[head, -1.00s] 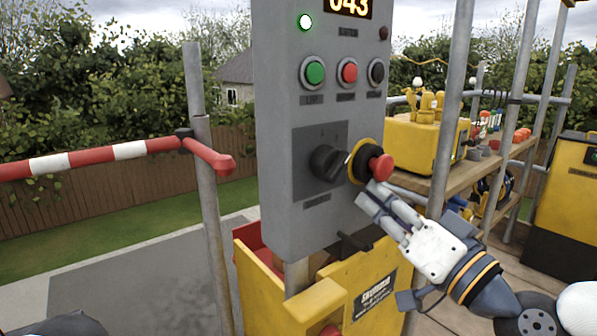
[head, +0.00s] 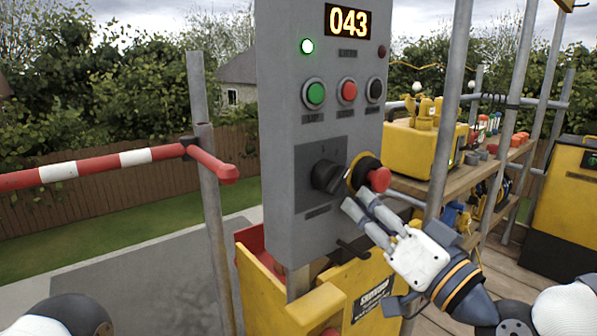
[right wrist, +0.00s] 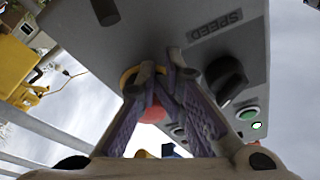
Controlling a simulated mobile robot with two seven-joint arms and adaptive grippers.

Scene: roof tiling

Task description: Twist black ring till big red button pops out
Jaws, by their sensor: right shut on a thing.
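The big red button (head: 379,179) sticks out from the right part of the grey control box, with the black ring (head: 366,167) behind it and a yellow ring around its base. My right gripper (head: 357,199) reaches up from the lower right, its fingertips at the lower side of the black ring. In the right wrist view my right gripper (right wrist: 166,72) closes on the black ring, mostly hidden by the fingers. The red button (right wrist: 153,110) shows between them. My left gripper is out of view.
A black speed knob (head: 328,176) sits just left of the ring. Green (head: 315,94), red and black buttons are above, under a display (head: 347,22) reading 043. A grey scaffold pole (head: 446,115) stands close on the right.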

